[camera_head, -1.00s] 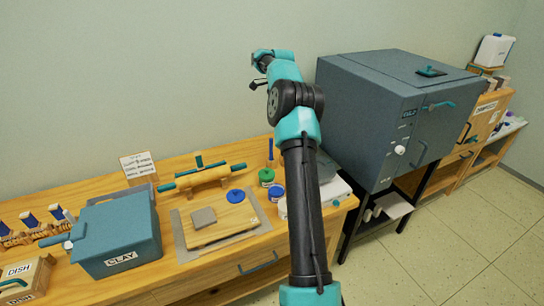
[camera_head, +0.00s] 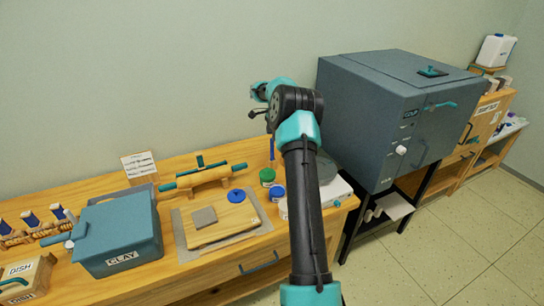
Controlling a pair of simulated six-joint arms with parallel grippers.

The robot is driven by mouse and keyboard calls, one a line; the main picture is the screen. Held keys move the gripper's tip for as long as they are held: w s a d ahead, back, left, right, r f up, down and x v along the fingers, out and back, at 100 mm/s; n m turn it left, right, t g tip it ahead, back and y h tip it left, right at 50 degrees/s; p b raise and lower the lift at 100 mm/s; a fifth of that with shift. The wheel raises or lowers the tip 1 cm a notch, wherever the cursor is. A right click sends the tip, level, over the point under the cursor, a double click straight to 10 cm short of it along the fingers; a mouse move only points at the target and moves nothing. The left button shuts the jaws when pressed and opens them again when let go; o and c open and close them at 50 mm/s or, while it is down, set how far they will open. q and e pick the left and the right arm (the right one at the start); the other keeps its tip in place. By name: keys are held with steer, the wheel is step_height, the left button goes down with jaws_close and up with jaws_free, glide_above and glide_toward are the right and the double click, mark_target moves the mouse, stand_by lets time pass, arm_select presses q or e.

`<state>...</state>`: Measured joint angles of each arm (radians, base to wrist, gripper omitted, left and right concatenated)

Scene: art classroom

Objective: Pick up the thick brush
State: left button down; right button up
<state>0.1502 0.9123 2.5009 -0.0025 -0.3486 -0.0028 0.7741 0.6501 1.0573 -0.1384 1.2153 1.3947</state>
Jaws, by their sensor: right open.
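A slim upright blue handle (camera_head: 271,149) shows on the wooden bench, just behind the green-lidded jar; it may be a brush, but I cannot tell whether it is the thick one. My arm partly crowds this spot, and its lower end is hidden. My right gripper (camera_head: 254,104) is open and small in the view, above the back of the bench and apart from the handle. Nothing shows between its fingers. My left gripper is not in view.
A green-lidded jar (camera_head: 267,177) and a blue-lidded jar (camera_head: 277,193) stand close together. A wooden board (camera_head: 222,221), a rolling pin (camera_head: 203,177) and a blue clay box (camera_head: 119,233) are to the left. A large grey kiln (camera_head: 385,110) stands right of my arm.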

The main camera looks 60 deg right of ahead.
steer(key=shift+f, duration=0.25)
glide_above(272, 154)
steer(key=shift+w+d+f, duration=0.15)
steer(key=shift+f, duration=1.15)
steer(key=shift+w+d+f, duration=0.1)
steer(key=shift+w+f, duration=0.05)
steer(key=shift+f, duration=1.15)
steer(key=shift+c, duration=0.2)
jaws_close()
